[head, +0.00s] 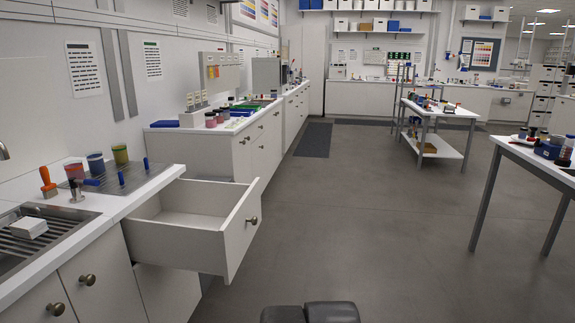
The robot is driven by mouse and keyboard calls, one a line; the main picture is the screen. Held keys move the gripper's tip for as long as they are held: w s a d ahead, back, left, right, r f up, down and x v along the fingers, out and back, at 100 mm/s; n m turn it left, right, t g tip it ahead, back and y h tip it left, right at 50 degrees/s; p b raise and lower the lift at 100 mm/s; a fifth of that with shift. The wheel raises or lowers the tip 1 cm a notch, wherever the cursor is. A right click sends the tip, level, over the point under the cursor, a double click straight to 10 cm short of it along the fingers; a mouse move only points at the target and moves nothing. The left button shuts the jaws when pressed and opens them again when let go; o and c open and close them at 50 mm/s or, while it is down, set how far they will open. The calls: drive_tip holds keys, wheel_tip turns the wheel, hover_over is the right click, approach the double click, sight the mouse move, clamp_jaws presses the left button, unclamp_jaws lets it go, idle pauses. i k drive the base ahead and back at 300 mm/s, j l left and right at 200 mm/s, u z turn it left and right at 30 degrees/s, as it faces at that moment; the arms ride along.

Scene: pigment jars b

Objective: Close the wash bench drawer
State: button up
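The wash bench drawer (238,237) is pulled far out of the white wash bench (112,222) at the left in the head view. Its front panel has one round dark knob (253,220), facing the aisle. The part of the drawer's inside that shows looks empty. No gripper fingers show. Two dark rounded parts at the bottom middle edge are mine, well short of the drawer and apart from it.
A sink (40,238) and a metal drainboard (125,178) with jars and brushes top the bench. More cabinets (258,145) stand beyond the drawer. A table (535,160) stands at the right and a trolley (440,108) farther back. The grey floor (370,235) between is clear.

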sight(196, 225)
drive_tip(key=j, duration=0.35)
drive_tip(key=i+j+z, duration=0.15)
drive_tip(key=i, duration=0.3)
drive_tip(key=i+j+z, duration=0.1)
drive_tip(key=i+j, duration=0.15)
drive_tip(key=i, duration=0.25)
